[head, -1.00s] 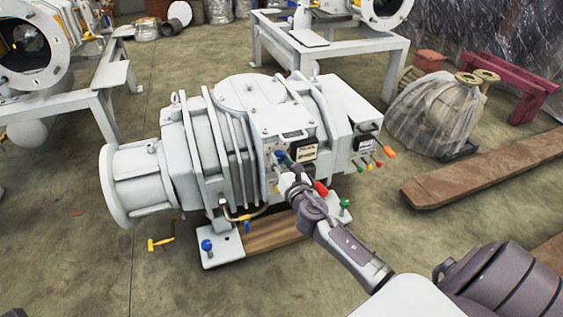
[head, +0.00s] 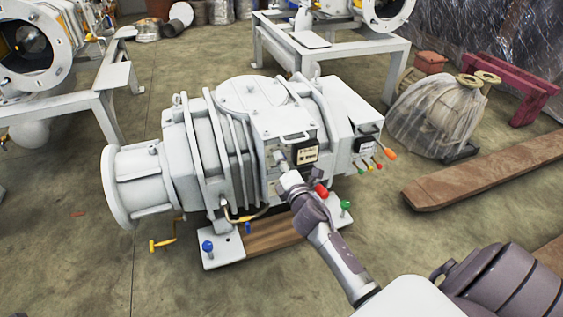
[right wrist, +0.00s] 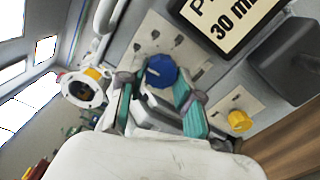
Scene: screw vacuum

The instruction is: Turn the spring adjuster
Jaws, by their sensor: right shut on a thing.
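A large white screw vacuum pump (head: 240,130) stands on a base on the floor. My right gripper (head: 284,170) reaches its front panel below a small label plate (head: 305,154). In the right wrist view, a faceted blue knob (right wrist: 161,71) sits on a pale panel plate (right wrist: 165,38). The two teal-padded fingers of my right gripper (right wrist: 156,88) stand on either side of the knob, shut on it. In the head view the gripper hides the knob. Which control is the spring adjuster cannot be read. My left gripper is not in view.
A yellow knob (right wrist: 239,121) is on a plate to the right in the wrist view. Red (head: 321,190), green (head: 346,205) and orange (head: 390,155) handles are near my right arm. A yellow crank (head: 163,242) is at lower left. Open floor lies in front.

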